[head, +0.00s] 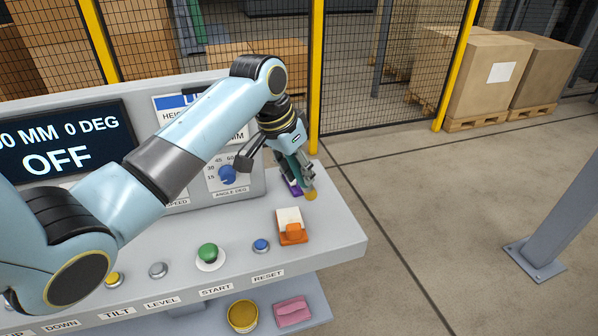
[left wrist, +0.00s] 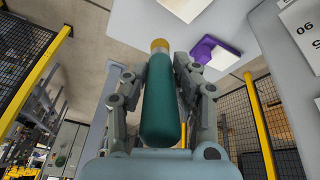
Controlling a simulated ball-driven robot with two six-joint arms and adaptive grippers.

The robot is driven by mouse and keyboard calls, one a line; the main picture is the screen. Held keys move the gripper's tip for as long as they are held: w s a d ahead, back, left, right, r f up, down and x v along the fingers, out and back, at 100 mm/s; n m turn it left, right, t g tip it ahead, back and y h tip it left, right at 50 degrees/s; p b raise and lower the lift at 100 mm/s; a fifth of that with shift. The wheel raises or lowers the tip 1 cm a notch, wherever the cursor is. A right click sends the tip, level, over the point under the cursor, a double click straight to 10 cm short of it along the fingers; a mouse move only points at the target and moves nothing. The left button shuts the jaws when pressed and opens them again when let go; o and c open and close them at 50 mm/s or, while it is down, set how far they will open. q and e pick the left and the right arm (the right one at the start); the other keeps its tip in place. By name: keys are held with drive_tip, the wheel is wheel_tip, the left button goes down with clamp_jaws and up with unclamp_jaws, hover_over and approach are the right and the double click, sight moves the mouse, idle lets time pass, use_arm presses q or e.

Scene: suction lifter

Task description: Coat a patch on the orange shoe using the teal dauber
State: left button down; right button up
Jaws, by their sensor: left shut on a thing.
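The orange shoe (head: 293,236) lies near the front right of the grey console top, with a white slab reaching back from its orange end. My left gripper (head: 304,178) is shut on the teal dauber (left wrist: 162,105), which lies lengthwise between the fingers. The dauber's yellow-orange tip (head: 310,194) points down, behind the orange shoe and apart from it. The tip also shows in the left wrist view (left wrist: 159,45). A purple and white shoe (left wrist: 215,52) lies close beside the tip, partly hidden by the gripper in the head view. My right gripper is out of view.
Several buttons, including a green one (head: 208,253) and a blue one (head: 261,246), stand left of the orange shoe. A yellow tin (head: 243,316) and a pink cloth (head: 291,311) are on a lower shelf. A raised panel with a blue dial (head: 228,175) stands behind.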

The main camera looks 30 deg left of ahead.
use_arm(q)
drive_tip(key=shift+d+r, duration=0.1)
drive_tip(key=shift+r, duration=0.95)
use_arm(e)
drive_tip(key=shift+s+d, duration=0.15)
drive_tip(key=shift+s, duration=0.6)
use_arm(q)
drive_tip(key=shift+w+f, duration=0.1)
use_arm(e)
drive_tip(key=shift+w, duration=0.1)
